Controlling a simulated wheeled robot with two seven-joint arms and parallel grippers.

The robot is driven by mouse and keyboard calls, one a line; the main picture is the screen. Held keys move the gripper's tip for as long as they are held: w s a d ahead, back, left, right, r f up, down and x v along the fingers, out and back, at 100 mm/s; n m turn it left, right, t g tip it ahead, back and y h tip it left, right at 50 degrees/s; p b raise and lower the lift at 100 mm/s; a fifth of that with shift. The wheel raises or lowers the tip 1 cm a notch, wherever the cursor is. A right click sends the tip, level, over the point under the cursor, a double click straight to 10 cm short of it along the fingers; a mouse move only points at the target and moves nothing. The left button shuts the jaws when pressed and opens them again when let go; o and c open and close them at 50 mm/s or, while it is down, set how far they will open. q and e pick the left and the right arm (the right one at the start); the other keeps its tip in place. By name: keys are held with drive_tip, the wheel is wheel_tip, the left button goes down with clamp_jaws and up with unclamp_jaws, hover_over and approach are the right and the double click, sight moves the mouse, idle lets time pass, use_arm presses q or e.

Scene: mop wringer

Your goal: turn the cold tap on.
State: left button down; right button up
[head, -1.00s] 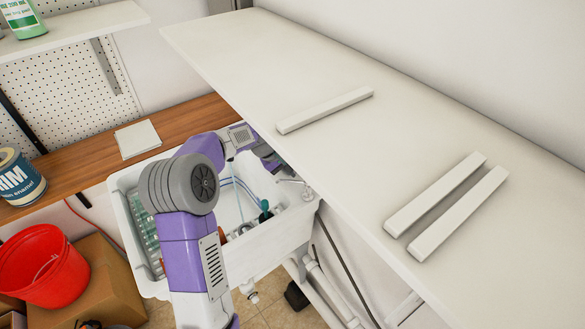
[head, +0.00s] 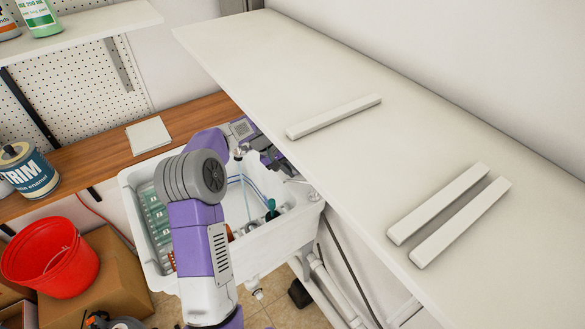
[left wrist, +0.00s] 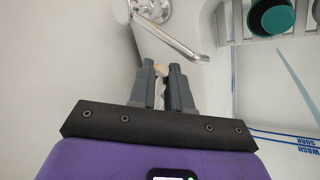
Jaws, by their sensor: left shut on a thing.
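The chrome tap (left wrist: 152,10) is on the sink's back wall at the top of the left wrist view, its spout (left wrist: 185,45) reaching down to the right. In the head view the tap (head: 300,184) shows small at the sink's right side. My left gripper (left wrist: 161,70) is just below the spout in the wrist view. Its fingers are nearly together on a small cream-coloured piece (left wrist: 160,69); I cannot tell for sure whether this is a tap handle. In the head view the left gripper (head: 279,163) is over the sink's back right edge, partly under the shelf. My right gripper is out of view.
The white sink (head: 268,255) holds bottles and a green rack (head: 152,222). A wide white shelf (head: 300,70) overhangs it on the right. A wooden counter (head: 90,160), a paint tin (head: 28,170) and a red bucket (head: 70,270) are to the left.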

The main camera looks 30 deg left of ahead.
use_arm(q)
drive_tip(key=c, duration=1.1)
unclamp_jaws()
wheel_tip(320, 180, up, 10)
drive_tip(key=shift+p, duration=0.75)
